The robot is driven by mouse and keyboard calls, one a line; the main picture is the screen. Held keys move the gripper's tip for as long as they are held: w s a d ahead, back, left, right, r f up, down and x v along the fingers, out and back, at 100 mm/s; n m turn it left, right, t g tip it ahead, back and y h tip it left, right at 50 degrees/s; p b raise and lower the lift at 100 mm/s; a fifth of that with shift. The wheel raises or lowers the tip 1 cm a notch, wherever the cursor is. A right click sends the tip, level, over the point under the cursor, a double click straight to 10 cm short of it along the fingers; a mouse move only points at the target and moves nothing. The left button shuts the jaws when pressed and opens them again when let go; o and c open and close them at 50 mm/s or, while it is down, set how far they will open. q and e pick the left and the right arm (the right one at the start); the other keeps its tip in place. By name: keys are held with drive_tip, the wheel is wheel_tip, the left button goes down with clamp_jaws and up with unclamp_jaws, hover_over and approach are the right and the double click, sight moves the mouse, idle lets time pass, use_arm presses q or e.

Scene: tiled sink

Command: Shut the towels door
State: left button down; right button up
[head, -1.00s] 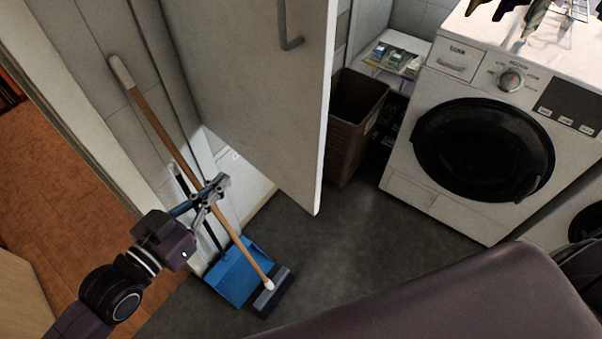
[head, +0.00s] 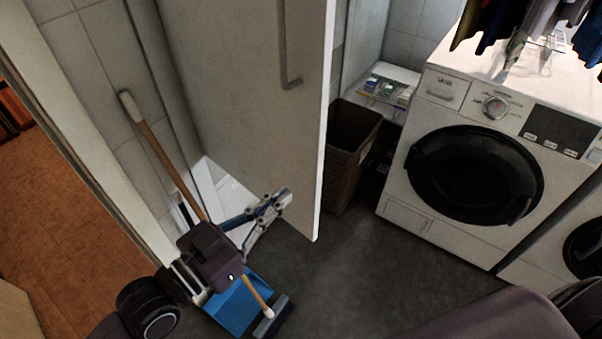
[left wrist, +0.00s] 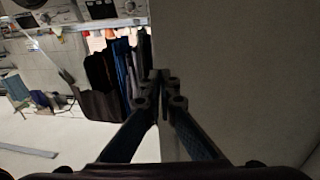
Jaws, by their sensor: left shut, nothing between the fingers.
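The towels door (head: 245,80) is a tall grey-white panel that stands ajar in the head view, with a bar handle (head: 287,50) near its free edge. My left gripper (head: 280,200) is shut and empty, near the door's lower part, to the left of its bottom corner. In the left wrist view the shut fingertips (left wrist: 162,80) appear in front of the edge of a grey panel (left wrist: 235,70) that fills the right side. I cannot tell whether they touch it. My right gripper is not in view.
A broom (head: 160,150) and a blue dustpan (head: 238,308) stand beside my left arm. A brown basket (head: 345,165) stands right of the door, next to a white washing machine (head: 475,165). Grey floor (head: 350,260) is clear in front.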

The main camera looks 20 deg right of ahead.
sight(312, 171)
use_arm(q)
drive_tip(key=p+x, duration=0.1)
drive_tip(key=x, duration=0.4)
drive_tip(key=shift+w+d+p, duration=0.2)
drive_tip(key=shift+d+p, duration=0.15)
drive_tip(key=shift+p, duration=0.05)
drive_tip(key=shift+w+d, duration=0.15)
drive_tip(key=shift+d, duration=0.05)
